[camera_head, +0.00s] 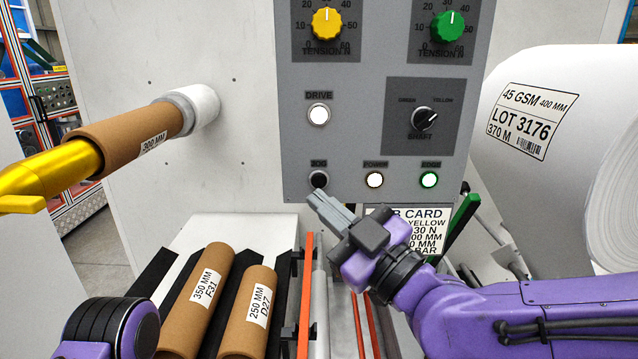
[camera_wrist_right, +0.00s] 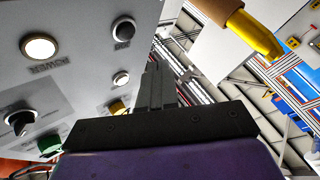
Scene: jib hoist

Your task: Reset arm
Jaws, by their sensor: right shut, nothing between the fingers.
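My right gripper (camera_head: 316,197) is shut and empty, in front of the grey control panel (camera_head: 350,120). Its fingertips are just below the black JOG button (camera_head: 318,179) in the head view; I cannot tell whether they touch it. In the right wrist view the closed fingers (camera_wrist_right: 156,88) point up past the panel's edge, and the JOG button (camera_wrist_right: 123,30) is to the upper left of them. Of my left arm only a purple and black part shows at the lower left; its gripper is out of view.
A yellow shaft (camera_head: 45,172) carries a brown core (camera_head: 130,132) at left. Two labelled cores, 350 MM (camera_head: 200,300) and 250 MM (camera_head: 250,310), lie in a rack. A big white roll (camera_head: 545,100) is at right. A job card (camera_head: 415,225) sits behind my right wrist.

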